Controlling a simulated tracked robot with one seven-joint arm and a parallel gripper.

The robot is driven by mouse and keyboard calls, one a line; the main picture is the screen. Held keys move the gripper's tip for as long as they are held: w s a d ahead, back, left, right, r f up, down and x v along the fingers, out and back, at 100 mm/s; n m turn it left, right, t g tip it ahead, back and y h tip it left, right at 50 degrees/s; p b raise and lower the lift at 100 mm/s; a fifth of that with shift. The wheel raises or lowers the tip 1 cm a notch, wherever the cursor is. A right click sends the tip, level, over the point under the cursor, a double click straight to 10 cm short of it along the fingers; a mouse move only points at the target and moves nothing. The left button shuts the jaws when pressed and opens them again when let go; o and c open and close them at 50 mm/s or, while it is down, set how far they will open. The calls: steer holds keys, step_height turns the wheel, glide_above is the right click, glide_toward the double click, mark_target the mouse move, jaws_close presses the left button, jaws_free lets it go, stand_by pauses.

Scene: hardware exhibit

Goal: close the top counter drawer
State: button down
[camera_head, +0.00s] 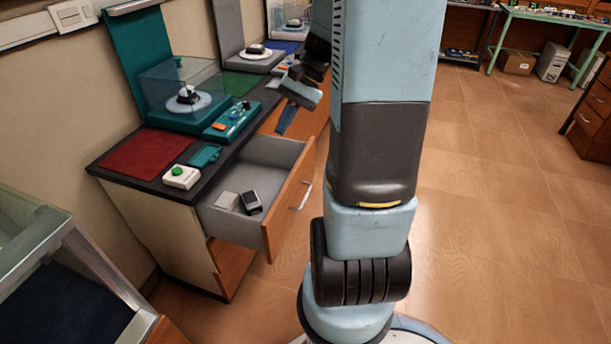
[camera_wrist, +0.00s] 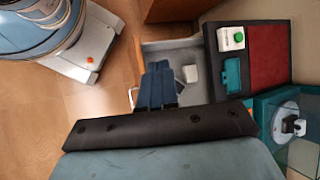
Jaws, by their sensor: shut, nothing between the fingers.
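The top counter drawer (camera_head: 291,205) is pulled well out of the counter, with its wooden front and pale bar handle (camera_head: 302,196) facing right. In the wrist view its grey interior (camera_wrist: 172,53) shows, with the handle (camera_wrist: 132,97) at its left. A pale box (camera_head: 228,201) and a small dark device (camera_head: 252,202) lie inside it. My gripper (camera_head: 282,131) is shut and empty. It appears above the back part of the drawer in the head view, apart from the handle. In the wrist view my fingers (camera_wrist: 159,65) overlap the drawer and hide part of it.
The dark countertop (camera_head: 105,168) carries a red mat (camera_head: 145,153), a white box with a green button (camera_head: 181,176), a teal tray (camera_head: 206,155) and a glass display case (camera_head: 165,85). Another display case (camera_head: 65,270) stands front left. The tiled floor (camera_head: 500,220) at right is clear.

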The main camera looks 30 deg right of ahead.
mark_target(301, 177)
steer(key=w+d+f+m+t+y, duration=0.3)
steer(key=d+f+m+t+y, duration=0.25)
steer(key=d+f+m, duration=0.65)
steer(key=s+d+f+m+t+h, duration=0.15)
steer(key=d+f+m+t, duration=0.3)
steer(key=f, duration=0.55)
steer(key=s+d+f+m+t, duration=0.3)
steer(key=d+f+t, duration=0.25)
steer(key=f, duration=0.45)
steer(key=shift+n+g, duration=0.25)
steer(key=shift+g, duration=0.1)
steer(key=x, duration=1.3)
steer(key=shift+w+a+f, duration=0.1)
steer(key=shift+w+f, duration=0.1)
steer(key=shift+w, duration=0.15)
